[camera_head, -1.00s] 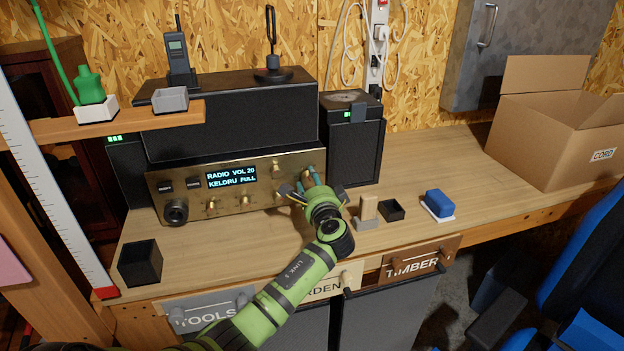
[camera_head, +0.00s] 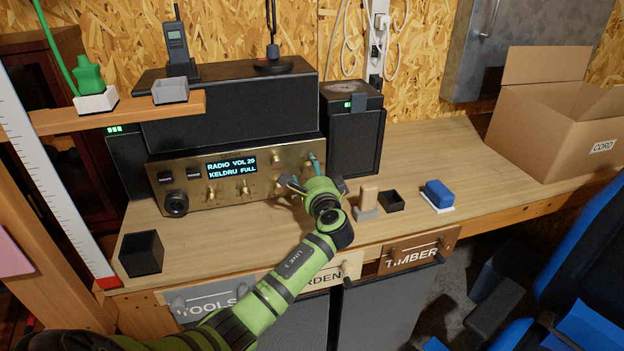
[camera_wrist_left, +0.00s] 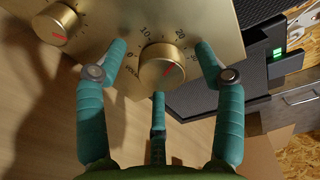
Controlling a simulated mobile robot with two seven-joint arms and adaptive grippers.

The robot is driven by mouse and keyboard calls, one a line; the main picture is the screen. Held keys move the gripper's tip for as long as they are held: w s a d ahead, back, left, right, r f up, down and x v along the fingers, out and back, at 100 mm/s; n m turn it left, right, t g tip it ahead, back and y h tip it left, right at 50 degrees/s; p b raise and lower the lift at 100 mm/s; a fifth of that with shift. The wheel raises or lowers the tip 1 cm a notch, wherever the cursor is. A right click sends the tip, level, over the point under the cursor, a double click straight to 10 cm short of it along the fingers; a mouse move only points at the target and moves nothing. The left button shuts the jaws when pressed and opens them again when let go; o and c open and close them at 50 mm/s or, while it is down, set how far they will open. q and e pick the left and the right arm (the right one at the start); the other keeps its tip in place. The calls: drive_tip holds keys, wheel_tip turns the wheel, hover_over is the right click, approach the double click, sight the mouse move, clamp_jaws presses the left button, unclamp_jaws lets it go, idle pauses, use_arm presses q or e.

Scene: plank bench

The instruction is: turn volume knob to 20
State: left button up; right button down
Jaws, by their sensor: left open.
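The radio (camera_head: 190,168) has a brass front, several knobs and a lit display (camera_head: 231,166) that appears to read RADIO VOL 20, KELDRU FULL. My left gripper (camera_head: 302,174) is at the right end of the radio front. In the wrist view its green fingers (camera_wrist_left: 162,60) are open, spread around the knob and apparently clear of it. My right gripper is out of view.
A black speaker (camera_head: 355,130) stands right of the radio. A wooden block in a grey holder (camera_head: 367,212), a small black box (camera_head: 391,201) and a blue item (camera_head: 438,193) lie right of my gripper. A black bin (camera_head: 141,253) stands front left. A cardboard box (camera_head: 545,125) is far right.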

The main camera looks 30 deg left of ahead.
use_arm(q)
drive_tip(key=v, duration=1.1)
drive_tip(key=shift+s+d, duration=0.25)
drive_tip(key=shift+s, duration=0.1)
